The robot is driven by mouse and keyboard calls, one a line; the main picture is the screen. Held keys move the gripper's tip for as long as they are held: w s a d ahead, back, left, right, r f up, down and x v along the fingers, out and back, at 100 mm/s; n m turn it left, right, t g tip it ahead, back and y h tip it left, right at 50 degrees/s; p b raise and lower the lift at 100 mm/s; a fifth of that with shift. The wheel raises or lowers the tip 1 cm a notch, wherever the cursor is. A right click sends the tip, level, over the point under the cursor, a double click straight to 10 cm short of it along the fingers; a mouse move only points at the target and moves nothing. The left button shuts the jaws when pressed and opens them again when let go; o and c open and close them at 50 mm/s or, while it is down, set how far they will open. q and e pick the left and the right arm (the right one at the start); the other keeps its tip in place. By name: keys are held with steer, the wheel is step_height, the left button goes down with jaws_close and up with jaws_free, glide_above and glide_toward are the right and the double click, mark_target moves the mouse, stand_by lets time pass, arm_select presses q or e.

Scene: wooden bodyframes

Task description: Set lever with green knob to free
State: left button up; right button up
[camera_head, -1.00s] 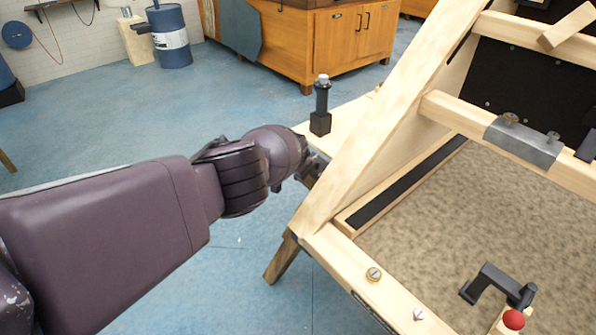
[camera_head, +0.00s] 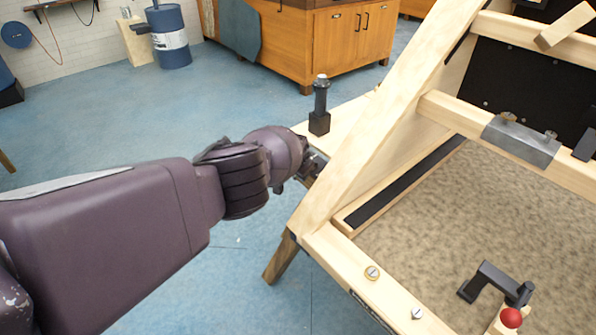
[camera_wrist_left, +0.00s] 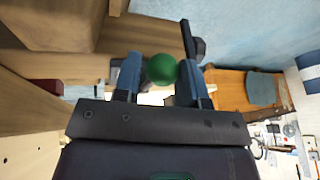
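The green knob (camera_wrist_left: 161,69) shows in the left wrist view, between the two fingers of my left gripper (camera_wrist_left: 160,80). The fingers are apart on either side of it, and I see no clear grip on it. In the head view my left gripper (camera_head: 313,168) is at the outer left side of the wooden frame (camera_head: 385,115), partly hidden by its slanted beam. The green knob and its lever are hidden there. Any marking for free is not readable. My right gripper is not in view.
A black upright handle (camera_head: 320,105) with a grey top stands on a wooden board behind my gripper. A black lever with a red knob (camera_head: 511,317) is at the lower right. A wooden cabinet (camera_head: 340,45) stands behind. Blue floor lies open at left.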

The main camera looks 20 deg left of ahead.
arm_select(q)
steer(key=o, duration=0.3)
steer(key=shift+d, duration=0.1)
steer(key=shift+r, duration=0.1)
steer(key=shift+r, duration=0.3)
steer(key=p+v, duration=0.6)
steer(key=v, duration=0.4)
steer(key=shift+s+p, duration=0.2)
steer(key=shift+p, duration=0.2)
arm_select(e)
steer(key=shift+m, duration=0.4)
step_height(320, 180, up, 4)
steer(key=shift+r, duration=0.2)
arm_select(q)
steer(key=shift+f, duration=0.1)
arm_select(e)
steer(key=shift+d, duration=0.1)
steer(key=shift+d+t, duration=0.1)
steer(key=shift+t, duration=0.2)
